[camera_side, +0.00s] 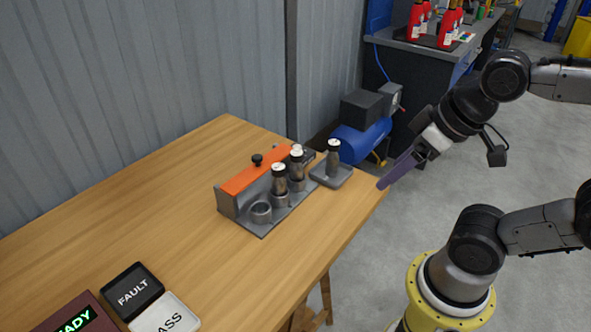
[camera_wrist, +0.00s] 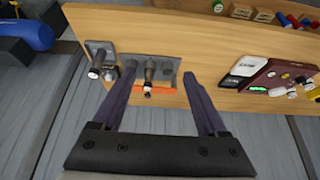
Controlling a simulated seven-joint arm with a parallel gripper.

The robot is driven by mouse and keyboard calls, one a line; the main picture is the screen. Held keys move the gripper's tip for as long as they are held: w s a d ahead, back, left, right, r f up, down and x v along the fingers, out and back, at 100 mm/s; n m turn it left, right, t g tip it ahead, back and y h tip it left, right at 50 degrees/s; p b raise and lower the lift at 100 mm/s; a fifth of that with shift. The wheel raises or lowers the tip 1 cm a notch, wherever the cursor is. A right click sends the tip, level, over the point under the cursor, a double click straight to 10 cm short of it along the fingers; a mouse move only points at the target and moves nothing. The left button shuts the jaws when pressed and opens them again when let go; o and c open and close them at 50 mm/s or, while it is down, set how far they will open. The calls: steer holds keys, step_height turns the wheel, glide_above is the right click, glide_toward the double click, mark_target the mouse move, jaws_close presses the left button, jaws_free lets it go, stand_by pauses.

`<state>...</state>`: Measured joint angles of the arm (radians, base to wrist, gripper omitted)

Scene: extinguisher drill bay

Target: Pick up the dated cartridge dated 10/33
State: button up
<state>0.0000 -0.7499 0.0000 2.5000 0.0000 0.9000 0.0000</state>
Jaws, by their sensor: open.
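Three dark cartridges with pale caps stand upright in the side view. The near rack cartridge (camera_side: 279,178) and the far rack cartridge (camera_side: 297,166) are in a grey rack (camera_side: 228,204) with an orange strip. The third cartridge (camera_side: 333,158) stands on a small grey tray (camera_side: 342,180) behind the rack. No date is legible, so I cannot tell which is 10/33. My gripper (camera_side: 382,184) is open and empty, right of the tray by the table edge. In the wrist view, the rack (camera_wrist: 168,73) shows between my open fingers (camera_wrist: 160,75), and the tray cartridge (camera_wrist: 97,66) is left of them.
An empty ring holder (camera_side: 261,210) is at the rack's near end, and a black knob (camera_side: 257,159) sits on top. A FAULT plate (camera_side: 132,288), a white plate (camera_side: 165,318) and a READY box (camera_side: 78,316) lie at the near table end. Table left of the rack is clear.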

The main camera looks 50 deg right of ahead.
steer(key=shift+c, duration=0.3)
steer(key=shift+c, duration=0.8)
